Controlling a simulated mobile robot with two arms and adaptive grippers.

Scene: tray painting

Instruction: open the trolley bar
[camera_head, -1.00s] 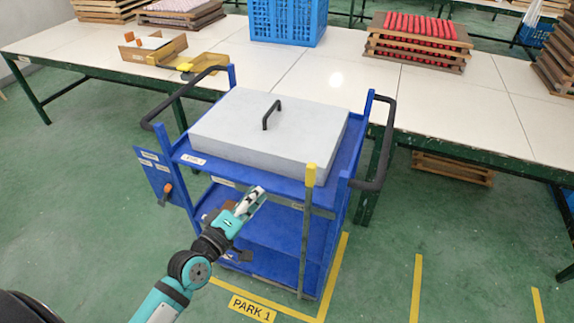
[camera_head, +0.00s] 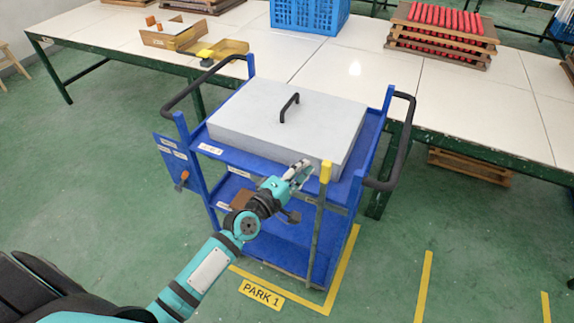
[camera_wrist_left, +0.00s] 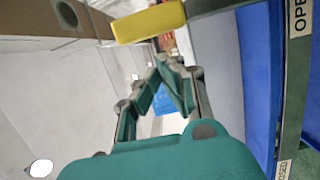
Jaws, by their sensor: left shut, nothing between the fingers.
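The trolley bar (camera_head: 318,225) is a thin grey upright bar with a yellow top (camera_head: 325,172), at the front right of the blue trolley (camera_head: 213,157). My left gripper (camera_head: 303,168) is shut and empty, just left of the yellow top at about its height in the head view. In the left wrist view the yellow top (camera_wrist_left: 150,22) lies beyond the shut fingers (camera_wrist_left: 160,70), with the grey bar (camera_wrist_left: 212,5) running right from it. I cannot tell whether the fingers touch it. Partly cut-off labels, one reading "OPE" (camera_wrist_left: 298,18), show at right. My right gripper is not in view.
A grey lidded box (camera_head: 260,112) with a black handle (camera_head: 289,107) covers the trolley top. Black push handles (camera_head: 403,145) stick out at the sides. A long white table (camera_head: 465,110) stands behind.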

